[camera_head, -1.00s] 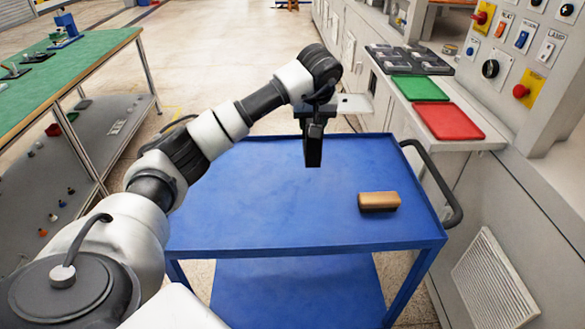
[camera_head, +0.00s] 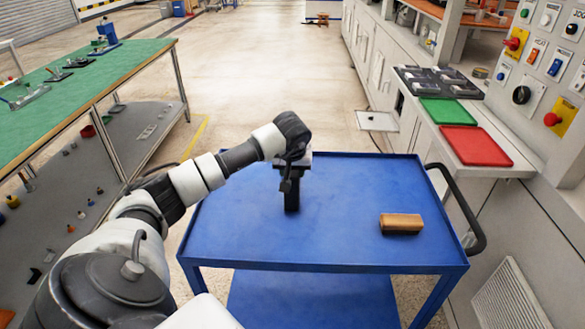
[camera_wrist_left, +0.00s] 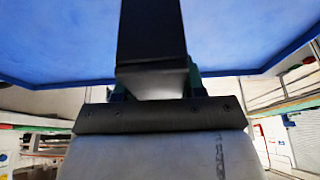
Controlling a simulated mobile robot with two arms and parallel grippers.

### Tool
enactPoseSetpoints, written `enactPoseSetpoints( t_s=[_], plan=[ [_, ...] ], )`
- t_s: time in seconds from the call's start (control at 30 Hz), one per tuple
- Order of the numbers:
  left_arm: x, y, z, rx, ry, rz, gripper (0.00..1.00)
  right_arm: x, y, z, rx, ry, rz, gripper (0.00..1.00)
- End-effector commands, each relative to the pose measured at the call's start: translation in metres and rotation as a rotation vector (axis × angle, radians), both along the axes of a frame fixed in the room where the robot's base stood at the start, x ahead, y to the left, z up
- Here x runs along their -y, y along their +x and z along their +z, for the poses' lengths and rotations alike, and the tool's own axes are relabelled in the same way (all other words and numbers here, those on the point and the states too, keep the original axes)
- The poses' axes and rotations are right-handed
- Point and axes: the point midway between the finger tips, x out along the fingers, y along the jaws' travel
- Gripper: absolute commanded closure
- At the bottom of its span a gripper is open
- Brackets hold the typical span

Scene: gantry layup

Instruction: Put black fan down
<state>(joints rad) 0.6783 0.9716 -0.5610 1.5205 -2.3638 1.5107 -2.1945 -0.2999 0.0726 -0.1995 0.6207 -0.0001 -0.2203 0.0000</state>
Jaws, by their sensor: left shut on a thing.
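The black fan (camera_head: 292,197) shows as a narrow dark upright block over the blue cart top (camera_head: 240,235) in the head view. My left gripper (camera_head: 291,178) is shut on the upper end of the fan and points down. In the left wrist view the fan (camera_wrist_left: 152,35) is a dark block that fills the upper middle, and the gripper's fingers (camera_wrist_left: 155,85) are mostly hidden behind it. I cannot tell whether the fan's lower end touches the cart top. My right gripper is not in view.
A brown block (camera_head: 401,223) lies on the cart's right side. The cart's handle (camera_head: 462,210) is at the right. Green (camera_head: 443,112) and red (camera_head: 475,145) mats and a dark tray (camera_head: 438,82) lie on the counter. The cart top around the fan is clear.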

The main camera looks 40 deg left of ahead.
Motion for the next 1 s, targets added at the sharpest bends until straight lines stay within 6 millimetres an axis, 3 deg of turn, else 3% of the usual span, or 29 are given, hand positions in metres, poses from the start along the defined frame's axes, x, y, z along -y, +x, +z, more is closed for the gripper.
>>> enactPoseSetpoints(
  t_s=[0.37,0.4,0.53,0.8,1.0],
  plan=[
    [0.000,0.001,-0.004,0.003,0.001,0.001,0.94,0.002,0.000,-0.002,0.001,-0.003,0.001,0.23],
    [0.000,0.000,-0.004,0.001,0.001,0.000,0.55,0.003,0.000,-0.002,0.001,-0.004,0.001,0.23],
    [0.000,0.000,-0.004,0.001,0.001,0.000,0.35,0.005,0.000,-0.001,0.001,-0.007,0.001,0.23],
    [0.000,0.000,-0.003,0.001,-0.001,0.000,0.34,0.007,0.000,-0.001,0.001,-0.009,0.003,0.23],
    [0.004,-0.004,0.015,0.005,0.002,-0.002,0.34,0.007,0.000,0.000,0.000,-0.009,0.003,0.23]
  ],
)
